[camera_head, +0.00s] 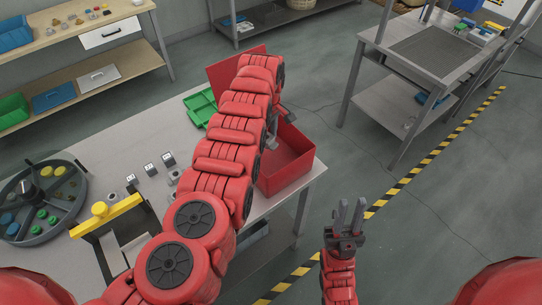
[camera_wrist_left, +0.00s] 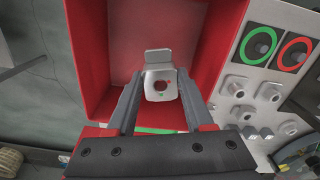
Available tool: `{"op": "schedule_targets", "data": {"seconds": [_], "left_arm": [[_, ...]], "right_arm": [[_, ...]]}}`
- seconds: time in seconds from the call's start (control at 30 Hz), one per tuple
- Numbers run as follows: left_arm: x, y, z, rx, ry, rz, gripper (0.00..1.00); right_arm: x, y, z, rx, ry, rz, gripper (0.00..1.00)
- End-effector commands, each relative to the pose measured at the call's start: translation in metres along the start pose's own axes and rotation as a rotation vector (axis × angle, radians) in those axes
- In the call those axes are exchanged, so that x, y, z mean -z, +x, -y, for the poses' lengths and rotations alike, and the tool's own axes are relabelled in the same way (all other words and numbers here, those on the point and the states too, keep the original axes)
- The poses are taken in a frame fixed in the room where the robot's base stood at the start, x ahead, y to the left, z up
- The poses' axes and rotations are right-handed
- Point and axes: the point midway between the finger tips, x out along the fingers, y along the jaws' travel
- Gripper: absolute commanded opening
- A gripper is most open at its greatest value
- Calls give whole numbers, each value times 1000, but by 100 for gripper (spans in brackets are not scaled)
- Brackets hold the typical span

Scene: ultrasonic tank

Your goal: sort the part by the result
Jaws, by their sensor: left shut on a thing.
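My left gripper (camera_wrist_left: 161,80) is shut on a small light-grey part (camera_wrist_left: 158,92) with a round hole and an upright tab. In the left wrist view the part is between the two fingers, over the inside of a red box (camera_wrist_left: 88,70). Whether it touches the box floor cannot be told. In the head view the red box (camera_head: 287,180) stands at the table's right end, and my left arm hides much of it and the held part. My right gripper (camera_head: 348,216) is open and empty, off the table at the lower right.
Several grey parts (camera_head: 150,169) lie on the table (camera_head: 130,143). A green tray (camera_head: 199,108) is behind my left arm. A round dish (camera_head: 66,230) with coloured pieces and a yellow-handled frame (camera_head: 104,210) are at the left. Green (camera_wrist_left: 258,46) and red (camera_wrist_left: 295,52) rings mark a panel.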

Motion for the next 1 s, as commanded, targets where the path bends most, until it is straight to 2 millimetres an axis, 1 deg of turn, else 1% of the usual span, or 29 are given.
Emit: {"op": "schedule_targets", "data": {"seconds": [0.2, 0.23, 0.37, 0.4, 0.67, 0.77, 0.87, 0.97, 1.0], "left_arm": [[0, -1, 0, -1, 0, 0, 0], [0, -1, 0, -1, 0, 0, 56], [0, -1, 0, -1, 0, 0, 79], [0, -1, 0, -1, 0, 0, 86], [0, 0, 0, 0, 0, 0, 87], [0, -3, -1, -2, 1, -1, 87], [0, -14, -2, -4, 1, -2, 87], [0, -32, -2, -9, 2, -2, 87], [1, -40, -2, -7, 0, -2, 87]], "right_arm": [[0, 0, 0, 0, 0, 0, 27], [0, 0, 0, 0, 0, 0, 27], [0, 0, 0, 0, 0, 0, 27], [0, 0, 0, 0, 0, 0, 27], [0, 0, 0, 0, 0, 0, 27], [0, -2, 0, 0, 0, 0, 27], [-1, -6, 0, 0, 0, 0, 27], [-3, -15, 1, 0, 0, 0, 27], [-4, -22, 1, 0, 0, 0, 27]]}}
